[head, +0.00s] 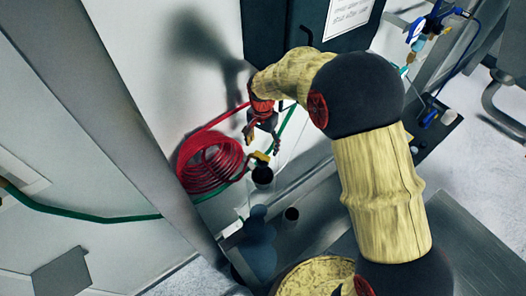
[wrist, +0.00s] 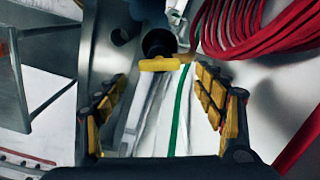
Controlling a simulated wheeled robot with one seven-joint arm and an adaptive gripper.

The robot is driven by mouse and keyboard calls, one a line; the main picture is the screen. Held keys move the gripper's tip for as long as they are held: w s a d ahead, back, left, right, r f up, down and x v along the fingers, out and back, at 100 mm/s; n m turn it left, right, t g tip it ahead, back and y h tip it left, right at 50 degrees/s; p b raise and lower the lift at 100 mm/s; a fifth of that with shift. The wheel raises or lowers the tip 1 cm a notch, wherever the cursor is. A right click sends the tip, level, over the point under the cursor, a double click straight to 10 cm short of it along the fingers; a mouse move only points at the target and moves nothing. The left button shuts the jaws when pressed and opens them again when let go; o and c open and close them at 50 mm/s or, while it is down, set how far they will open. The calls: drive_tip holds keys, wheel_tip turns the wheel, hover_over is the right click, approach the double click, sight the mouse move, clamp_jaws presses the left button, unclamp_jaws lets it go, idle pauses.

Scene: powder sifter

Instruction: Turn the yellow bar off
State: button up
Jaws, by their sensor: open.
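The yellow bar (wrist: 159,65) is a short handle lying crosswise in front of a dark round fitting (wrist: 158,42), ahead of my gripper in the wrist view. In the head view the yellow bar (head: 261,157) is small, just below my gripper (head: 262,138) and beside the red coil. My gripper (wrist: 160,92) is open, with its yellow-padded fingers to the left and right of the bar's line. The bar appears beyond the fingertips, and no contact shows.
A red coiled hose (head: 208,162) hangs on the pale wall, close to the right finger in the wrist view (wrist: 262,30). A green hose (wrist: 178,112) runs below the bar. A metal ledge (head: 460,235) lies at lower right in the head view.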

sight(263, 154)
drive_tip(key=shift+s+f+p, duration=0.1)
drive_tip(key=shift+f+p, duration=0.4)
drive_tip(key=shift+f, duration=2.15)
drive_tip(key=shift+c, duration=1.4)
drive_tip(key=c, duration=0.8)
drive_tip(key=shift+c, duration=0.4)
